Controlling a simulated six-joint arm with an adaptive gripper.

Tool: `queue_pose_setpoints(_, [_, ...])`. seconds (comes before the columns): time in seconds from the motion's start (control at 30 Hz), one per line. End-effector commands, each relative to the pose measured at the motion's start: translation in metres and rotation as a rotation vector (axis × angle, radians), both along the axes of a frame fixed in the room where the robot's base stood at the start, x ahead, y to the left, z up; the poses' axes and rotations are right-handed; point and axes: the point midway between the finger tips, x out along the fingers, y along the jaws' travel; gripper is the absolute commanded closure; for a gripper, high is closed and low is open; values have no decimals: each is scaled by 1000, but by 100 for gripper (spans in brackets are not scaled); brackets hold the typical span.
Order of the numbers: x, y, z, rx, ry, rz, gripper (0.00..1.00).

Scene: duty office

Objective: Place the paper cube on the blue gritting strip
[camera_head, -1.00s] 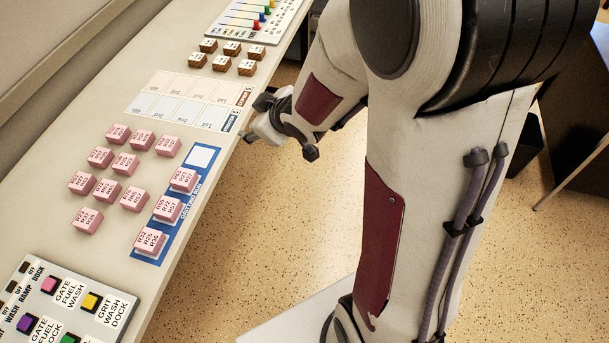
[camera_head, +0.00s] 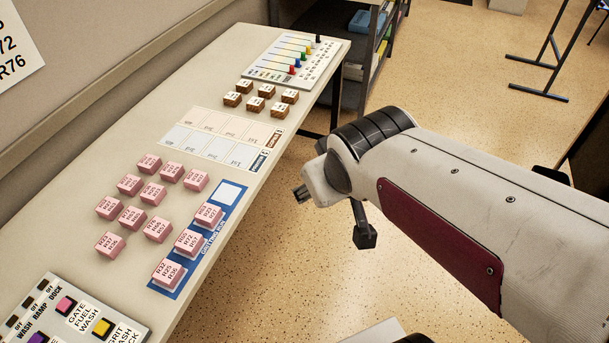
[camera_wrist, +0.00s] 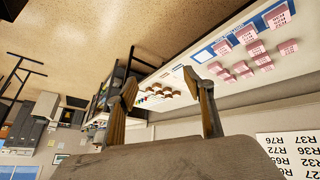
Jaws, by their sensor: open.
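Several loose pink cubes (camera_head: 153,193) with printed R-number labels sit on the long desk. I cannot tell which one is the paper cube. The blue gritting strip (camera_head: 229,207) lies to their right along the desk edge. Three pink cubes stand on it, and its far end has an empty white square (camera_head: 228,190). My gripper (camera_head: 302,193) is empty, just off the desk edge, to the right of the strip's far end. In the wrist view its fingers (camera_wrist: 165,88) are apart. The strip (camera_wrist: 205,55) and pink cubes (camera_wrist: 247,35) show beyond them, upside down.
Brown cubes (camera_head: 256,104) and a slider board (camera_head: 300,62) stand at the far end of the desk. A white-squared mat (camera_head: 215,135) lies between them and the pink cubes. A button panel (camera_head: 85,310) is at the near end. Floor is open right of the desk.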

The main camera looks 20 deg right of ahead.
Motion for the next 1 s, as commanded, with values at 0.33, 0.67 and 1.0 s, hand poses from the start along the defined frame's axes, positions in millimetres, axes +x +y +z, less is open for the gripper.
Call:
queue_pose_setpoints(0.33, [-73, 29, 14, 127, 75, -44, 48])
queue_pose_setpoints(0.67, [-98, 40, 16, 170, 107, -48, 48])
queue_pose_setpoints(1.0, [-97, 40, 16, 170, 107, -48, 48])
